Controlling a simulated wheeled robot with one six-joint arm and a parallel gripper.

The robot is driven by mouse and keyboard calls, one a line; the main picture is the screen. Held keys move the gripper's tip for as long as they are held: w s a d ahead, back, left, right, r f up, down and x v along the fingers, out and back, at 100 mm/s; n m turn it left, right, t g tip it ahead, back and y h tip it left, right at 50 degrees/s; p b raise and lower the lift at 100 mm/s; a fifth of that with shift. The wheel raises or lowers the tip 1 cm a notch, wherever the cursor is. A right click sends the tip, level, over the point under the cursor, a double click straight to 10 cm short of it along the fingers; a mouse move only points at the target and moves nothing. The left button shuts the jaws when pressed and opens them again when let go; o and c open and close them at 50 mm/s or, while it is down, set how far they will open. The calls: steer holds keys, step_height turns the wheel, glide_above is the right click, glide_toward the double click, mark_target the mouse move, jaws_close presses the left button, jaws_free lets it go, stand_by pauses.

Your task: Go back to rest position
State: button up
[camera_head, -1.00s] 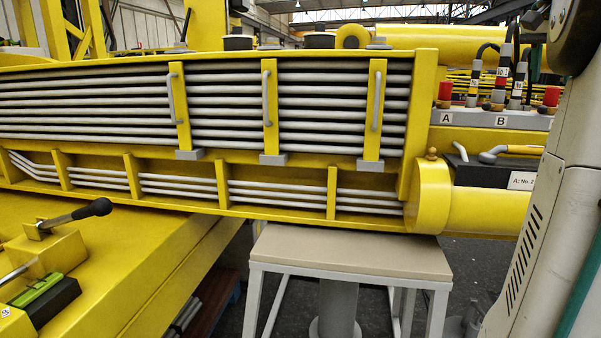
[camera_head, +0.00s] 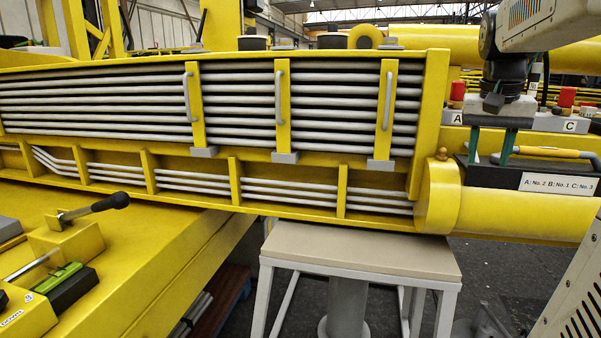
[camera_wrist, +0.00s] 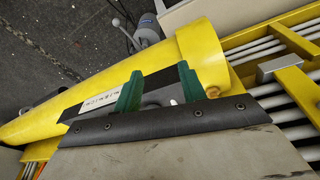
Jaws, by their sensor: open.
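My gripper (camera_head: 490,157) hangs at the right in the head view, with its two green fingers pointing down and spread apart. It is in front of the connector panel (camera_head: 545,122), just above the dark block (camera_head: 485,175) with the white label plate (camera_head: 557,184). In the wrist view my gripper (camera_wrist: 158,75) is open, with nothing seen held between its fingers. Behind the fingers there lie the dark block and its label, beside a yellow tube (camera_wrist: 80,103). My gripper hides part of the panel, including the place between the A and C marks.
A yellow rack (camera_head: 235,120) of grey pipes with handles fills the middle. A beige-topped stand (camera_head: 360,250) is below it. A yellow-and-grey handle (camera_head: 550,154) is right of my fingers. A yellow bench (camera_head: 150,240) with a black-knobbed lever (camera_head: 110,203) is at the left.

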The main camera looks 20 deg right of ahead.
steer(key=s+a+f+n, duration=0.3)
steer(key=a+f, duration=0.2)
steer(key=a, duration=0.4)
steer(key=s+a+f+n+y, duration=0.1)
steer(key=s+a+f+n, duration=0.2)
steer(key=a, duration=0.7)
steer(key=s+a+f+n+y, duration=0.1)
steer(key=s+a+f+n, duration=0.2)
steer(key=a+f, duration=0.4)
steer(key=shift+a+f+n+t, duration=0.3)
steer(key=shift+a+n, duration=0.3)
steer(key=shift+a, duration=1.15)
